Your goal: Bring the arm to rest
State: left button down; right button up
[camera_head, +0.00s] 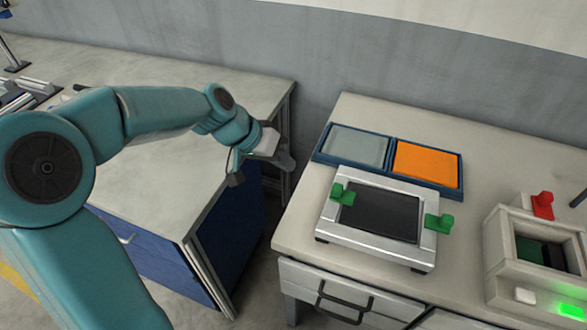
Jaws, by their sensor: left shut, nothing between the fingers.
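My left arm (160,105) comes in from the left and stretches over the bench on the left. Its left gripper (262,170) hangs over the gap between the two benches, near the left bench's right end. The gripper is shut and holds nothing. My right gripper does not show.
The right bench (300,225) holds a tray with grey and orange panels (391,140), a silver frame with green clamps (330,232) and a pale box with a red lever (500,264). The left bench (155,185) has metal parts at its far left.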

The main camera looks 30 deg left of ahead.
pick_arm(q)
jog(key=shift+s+a+r, duration=0.15)
jog(key=shift+s+r, duration=0.1)
jog(key=shift+r, duration=0.15)
jog(key=shift+a, duration=0.1)
dwell(0.3)
